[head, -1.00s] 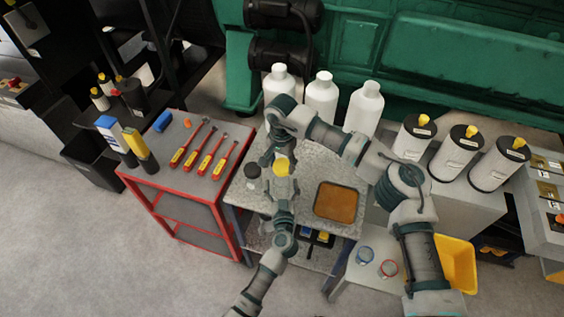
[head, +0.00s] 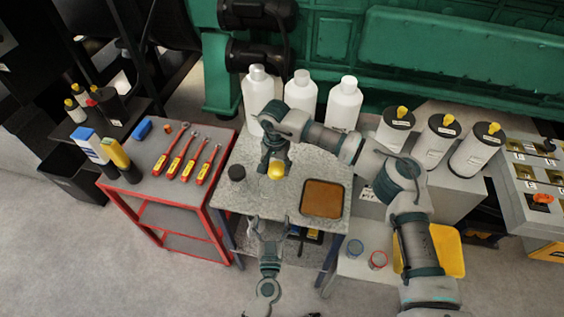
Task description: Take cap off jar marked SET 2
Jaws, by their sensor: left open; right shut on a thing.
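My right gripper (head: 275,159) points down over the grey speckled table (head: 262,198) and is shut on a small yellow-ended thing (head: 277,172), perhaps a jar cap. The fingers hide much of it, and I cannot tell whether a jar is under it. A small jar with a black top (head: 237,174) stands upright on the table to its left, apart from the gripper. My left gripper (head: 266,226) is open and empty at the table's front edge, below the yellow-ended thing and apart from it. No SET 2 marking is readable.
A brown tray (head: 322,199) lies right of my grippers. White bottles (head: 300,95) stand behind. A red-framed cart (head: 190,205) with tools is at left.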

